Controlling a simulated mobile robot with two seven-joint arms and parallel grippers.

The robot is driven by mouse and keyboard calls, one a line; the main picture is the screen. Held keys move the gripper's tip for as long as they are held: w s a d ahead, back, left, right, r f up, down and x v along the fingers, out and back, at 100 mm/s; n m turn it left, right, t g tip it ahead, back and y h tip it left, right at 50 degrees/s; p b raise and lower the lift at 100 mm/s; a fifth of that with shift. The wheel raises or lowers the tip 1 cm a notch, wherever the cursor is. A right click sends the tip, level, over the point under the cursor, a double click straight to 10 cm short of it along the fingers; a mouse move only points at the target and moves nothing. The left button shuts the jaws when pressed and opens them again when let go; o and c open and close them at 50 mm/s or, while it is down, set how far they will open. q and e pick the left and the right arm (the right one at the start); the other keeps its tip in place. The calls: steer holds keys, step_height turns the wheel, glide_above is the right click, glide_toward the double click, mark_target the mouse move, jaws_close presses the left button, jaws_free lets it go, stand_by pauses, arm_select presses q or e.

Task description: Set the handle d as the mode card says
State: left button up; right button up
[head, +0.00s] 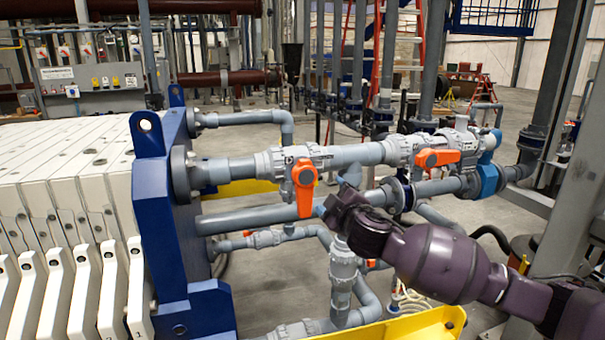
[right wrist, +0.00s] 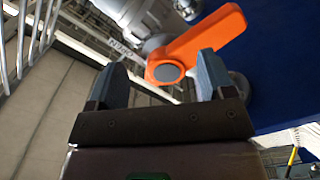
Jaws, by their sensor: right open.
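Two large orange handles sit on valves of the grey upper pipe in the head view. The left one (head: 304,188) hangs straight down, across the pipe. The right one (head: 438,158) lies along the pipe. I cannot read which is handle d, and I cannot make out a mode card. My right gripper (head: 336,191) is open, just right of the hanging handle. In the right wrist view an orange handle (right wrist: 203,44) is just beyond the open right gripper (right wrist: 158,78). Its round hub shows between the fingertips; contact is unclear. My left gripper is out of view.
Smaller orange handles (head: 247,233) sit on lower pipes. The blue press end plate (head: 165,200) and white filter plates (head: 65,200) stand left. A yellow beam (head: 400,328) crosses below my right arm. A grey control panel (head: 92,85) stands at back left.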

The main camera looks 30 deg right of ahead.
mark_target(306, 198)
steer(key=w+a+f+m+b, duration=0.1)
steer(key=a+f+m+b, duration=0.25)
steer(key=m+b, duration=0.6)
steer(key=shift+m, duration=0.75)
steer(key=x, duration=0.5)
steer(key=a+r+x, duration=0.1)
steer(key=x, duration=0.1)
steer(key=shift+w+p, duration=0.3)
steer(key=shift+p, duration=0.1)
